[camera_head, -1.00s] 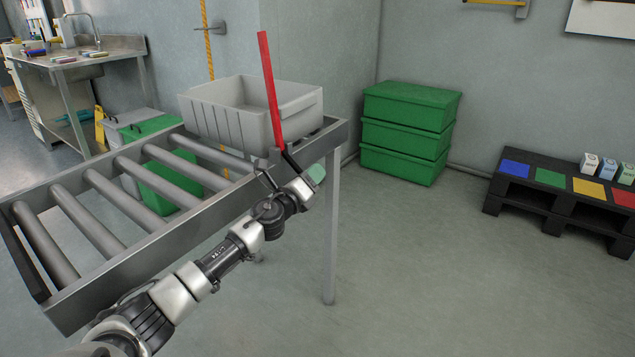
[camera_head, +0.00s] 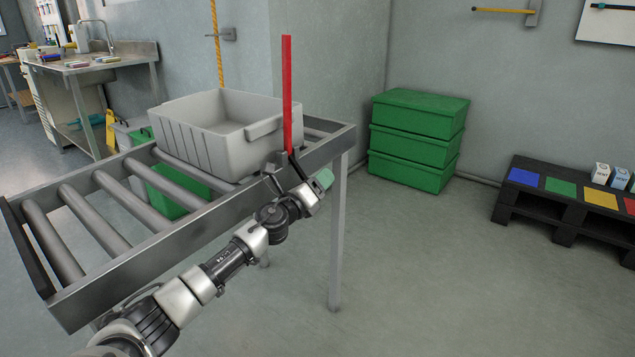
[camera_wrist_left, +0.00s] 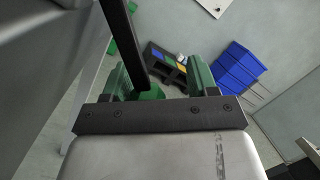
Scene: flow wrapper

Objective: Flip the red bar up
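The red bar (camera_head: 287,95) stands upright at the right end of the roller conveyor (camera_head: 200,235), on its near side. My left gripper (camera_head: 312,184) is low beside the bar's base, at the conveyor's near rail. A thin black rod slants between the bar's base and the gripper. In the left wrist view the left gripper (camera_wrist_left: 158,72) has its two green fingers apart. A black rod (camera_wrist_left: 129,45) runs down between them, close to the left finger; whether they touch is unclear. The right gripper is not in view.
A grey bin (camera_head: 190,140) sits on the rollers just left of the red bar. Stacked green crates (camera_head: 415,140) stand by the wall. A black pallet (camera_head: 540,215) with coloured squares is at the right. The floor between is clear.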

